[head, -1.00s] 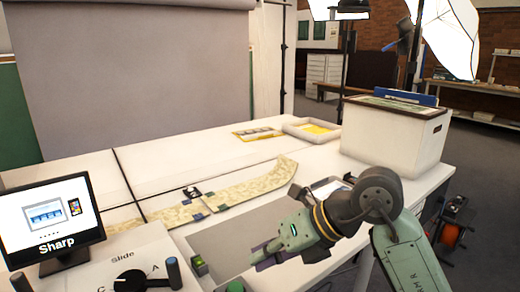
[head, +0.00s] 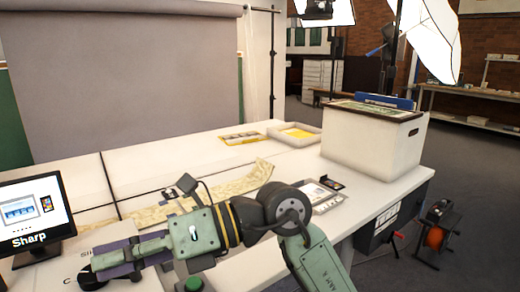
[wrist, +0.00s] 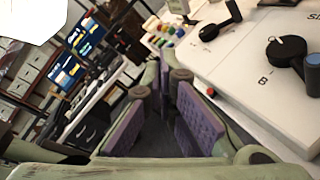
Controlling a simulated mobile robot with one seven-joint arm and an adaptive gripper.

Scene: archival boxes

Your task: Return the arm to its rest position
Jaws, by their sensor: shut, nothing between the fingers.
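My gripper (head: 106,262) is shut and empty at the lower left of the head view. My green arm reaches leftward across the front of the table, and the fingers point left. In the head view the fingers overlap the white control console and partly cover its black dial (head: 90,279); I cannot tell the height between them. In the wrist view my gripper (wrist: 165,80) shows its purple finger pads with nothing between them. There the console (wrist: 245,65) lies to the right of the fingers, apart from them.
A monitor (head: 33,212) reading "Sharp" stands at the left. A patterned strip (head: 235,184) lies on the white table (head: 150,160). A white archival box (head: 370,142) stands at the right, with a small tray (head: 322,200) before it.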

